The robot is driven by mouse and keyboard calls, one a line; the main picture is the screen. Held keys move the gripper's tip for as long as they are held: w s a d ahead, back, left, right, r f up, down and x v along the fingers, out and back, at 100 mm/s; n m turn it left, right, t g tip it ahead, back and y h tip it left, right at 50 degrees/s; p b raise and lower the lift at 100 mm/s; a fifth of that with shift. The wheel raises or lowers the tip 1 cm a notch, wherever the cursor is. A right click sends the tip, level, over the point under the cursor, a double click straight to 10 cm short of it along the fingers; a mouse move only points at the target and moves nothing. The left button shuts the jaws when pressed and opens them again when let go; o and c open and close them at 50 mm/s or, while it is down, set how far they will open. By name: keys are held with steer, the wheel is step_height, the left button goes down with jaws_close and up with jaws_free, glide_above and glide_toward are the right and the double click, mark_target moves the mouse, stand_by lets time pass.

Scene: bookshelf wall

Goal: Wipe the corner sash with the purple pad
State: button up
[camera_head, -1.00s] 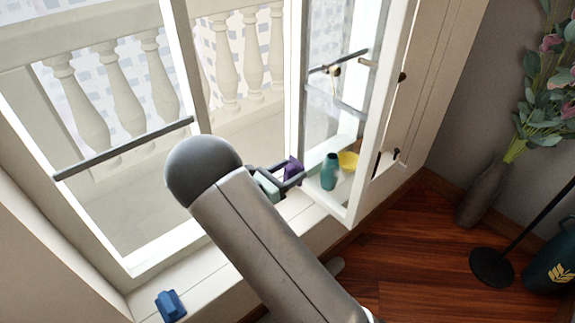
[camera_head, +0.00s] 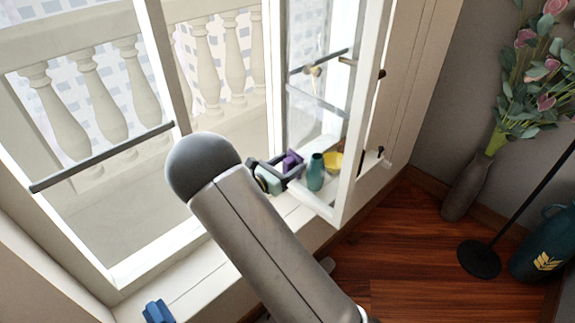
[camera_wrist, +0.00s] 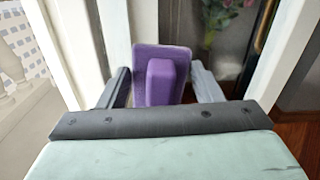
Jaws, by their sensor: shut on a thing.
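The purple pad (camera_head: 292,161) is in my gripper (camera_head: 287,168), low by the window sill. In the wrist view the pad (camera_wrist: 160,75) stands between the two dark fingers of my gripper (camera_wrist: 162,84), its raised grip block facing the camera. The corner sash (camera_head: 357,130) is the white-framed glass pane standing at an angle at the window's right end. The pad is near the sash's lower left part; I cannot tell whether it touches the glass. White frame posts rise on both sides of the pad in the wrist view.
A teal bottle (camera_head: 315,172) and a yellow bowl (camera_head: 333,162) stand close right of the pad. A blue block-like thing (camera_head: 158,312) lies on the sill at lower left. Grey bars (camera_head: 105,157) cross the window. A vase of flowers (camera_head: 470,187) stands on the right.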

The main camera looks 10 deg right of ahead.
mark_target(322, 169)
steer(key=shift+x, duration=1)
stand_by(0.3)
steer(key=shift+s+d, duration=0.45)
steer(key=shift+s, duration=0.4)
steer(key=shift+s+d, duration=0.5)
steer(key=shift+s, duration=0.35)
steer(key=shift+s+d+p, duration=0.2)
steer(key=shift+s+d, duration=0.4)
steer(key=shift+s, duration=0.25)
steer(key=shift+s+d+p, duration=0.2)
steer(key=shift+s+d, duration=0.4)
steer(key=shift+s, duration=0.3)
steer(key=shift+s+d+p, duration=0.2)
steer(key=shift+s+d, duration=0.4)
steer(key=shift+s, duration=0.25)
steer(key=shift+s+d, duration=0.5)
steer(key=shift+s, duration=0.3)
steer(key=shift+w+a, duration=0.65)
steer(key=shift+w, duration=0.15)
steer(key=shift+w+a, duration=0.6)
steer(key=shift+w, duration=0.25)
steer(key=shift+w+a+r, duration=0.1)
steer(key=shift+w+a, duration=0.5)
steer(key=shift+w, duration=0.6)
steer(key=shift+w+a+f, duration=0.1)
steer(key=shift+w+a, duration=0.55)
steer(key=shift+w, duration=0.5)
steer(key=shift+w+a+r, duration=0.1)
steer(key=shift+w+a, duration=0.5)
steer(key=shift+w, duration=0.6)
